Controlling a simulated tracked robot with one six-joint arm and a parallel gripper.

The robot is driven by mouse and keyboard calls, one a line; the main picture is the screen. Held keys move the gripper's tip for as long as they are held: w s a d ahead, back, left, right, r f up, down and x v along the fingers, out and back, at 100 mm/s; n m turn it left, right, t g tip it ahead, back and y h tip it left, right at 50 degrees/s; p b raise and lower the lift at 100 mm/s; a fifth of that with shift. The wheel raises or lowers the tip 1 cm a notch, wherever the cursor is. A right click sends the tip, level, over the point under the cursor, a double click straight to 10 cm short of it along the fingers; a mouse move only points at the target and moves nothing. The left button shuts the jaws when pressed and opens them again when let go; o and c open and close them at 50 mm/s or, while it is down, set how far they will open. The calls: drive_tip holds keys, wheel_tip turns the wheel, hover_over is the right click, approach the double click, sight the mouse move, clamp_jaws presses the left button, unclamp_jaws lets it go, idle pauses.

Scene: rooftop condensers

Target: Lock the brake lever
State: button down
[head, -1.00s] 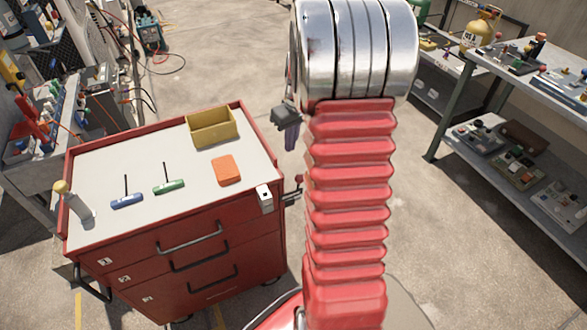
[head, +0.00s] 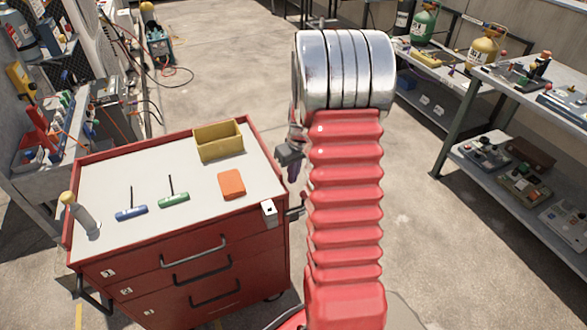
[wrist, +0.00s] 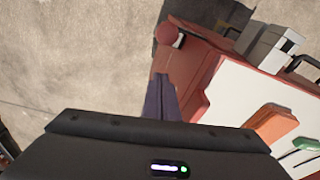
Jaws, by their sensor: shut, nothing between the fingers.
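The red tool cart (head: 180,270) stands left of my arm. A dark lever (head: 295,212) sticks out from its right side, partly hidden by my arm. In the wrist view a red ball knob (wrist: 168,33) shows beside the cart's red side, just beyond my fingers; I take it for the lever's knob. My gripper (head: 293,172) hangs just off the cart's right side, above the lever. In the wrist view its purple fingers (wrist: 160,98) are together, with nothing held, and apart from the knob. Whether the lever is locked cannot be told.
On the cart top are a yellow bin (head: 218,141), an orange block (head: 232,184), blue (head: 131,213) and green (head: 173,199) T-handles, and a yellow-knobbed post (head: 80,214). A white box (head: 268,212) sits at the near right edge. Shelves (head: 510,165) stand right; floor between is clear.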

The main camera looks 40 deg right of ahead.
drive_tip(key=s, duration=0.3)
drive_tip(key=shift+s+a+f, duration=0.2)
drive_tip(key=shift+s+f, duration=0.15)
drive_tip(key=shift+f, duration=0.05)
drive_tip(key=shift+a, duration=0.1)
drive_tip(key=shift+s+a, duration=0.1)
idle(0.4)
